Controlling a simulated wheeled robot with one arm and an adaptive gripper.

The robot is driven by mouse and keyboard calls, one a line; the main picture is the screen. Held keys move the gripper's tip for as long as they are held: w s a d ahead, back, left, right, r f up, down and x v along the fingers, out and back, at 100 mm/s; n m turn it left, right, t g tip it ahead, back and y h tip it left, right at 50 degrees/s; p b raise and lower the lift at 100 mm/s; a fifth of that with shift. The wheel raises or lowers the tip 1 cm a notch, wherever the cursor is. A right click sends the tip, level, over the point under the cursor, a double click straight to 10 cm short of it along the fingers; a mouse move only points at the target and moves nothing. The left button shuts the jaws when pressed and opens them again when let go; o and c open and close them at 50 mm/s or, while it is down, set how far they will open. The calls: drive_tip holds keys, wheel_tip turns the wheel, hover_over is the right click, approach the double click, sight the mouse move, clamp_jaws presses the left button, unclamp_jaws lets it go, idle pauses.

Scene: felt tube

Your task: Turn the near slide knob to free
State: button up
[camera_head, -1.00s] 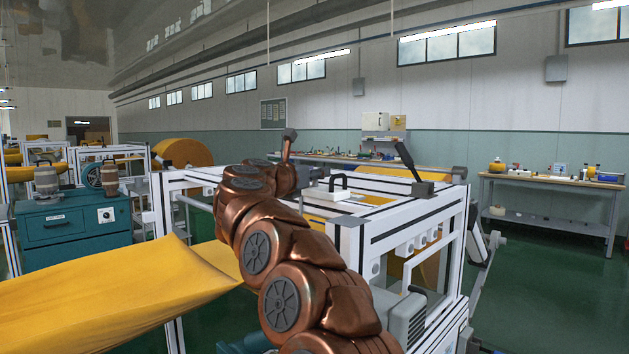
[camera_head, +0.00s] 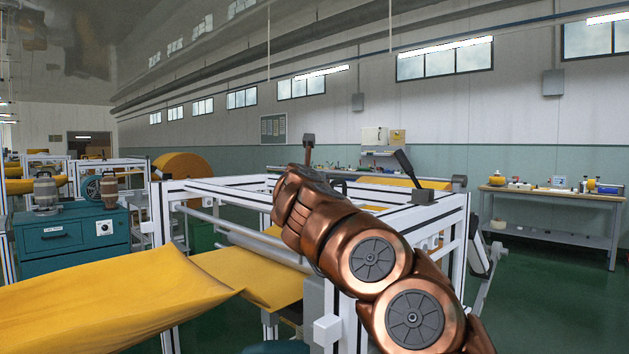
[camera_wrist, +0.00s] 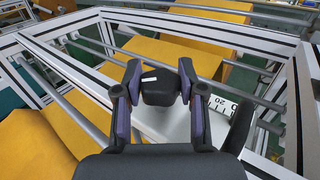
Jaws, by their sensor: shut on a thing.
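In the wrist view my gripper (camera_wrist: 158,76) is shut, with its two fingers on either side of a dark knob (camera_wrist: 160,94). A short white mark shows on the knob, pointing roughly sideways. A pale plate (camera_wrist: 178,128) lies below the knob, with a scale and the number 20 at its right. I cannot read any free or lock label. In the head view my copper arm reaches over the white frame (camera_head: 440,211) and hides the gripper and the knob.
A black lever on a dark block (camera_head: 421,195) stands at the frame's right corner. Another upright dark lever (camera_head: 309,143) shows behind my arm. Yellow felt (camera_head: 120,290) runs through the frame at left. A workbench (camera_head: 555,193) stands far right.

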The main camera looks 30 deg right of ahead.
idle(0.4)
drive_tip(key=o, duration=1.2)
drive_tip(key=shift+c, duration=0.2)
drive_tip(key=shift+w+r, duration=0.1)
drive_tip(key=shift+r, duration=3.7)
drive_tip(key=shift+s+d+r, duration=0.35)
drive_tip(key=shift+r, duration=0.25)
drive_tip(key=shift+w+a+r, duration=0.2)
drive_tip(key=shift+a+r, duration=0.1)
drive_tip(key=shift+r, duration=0.3)
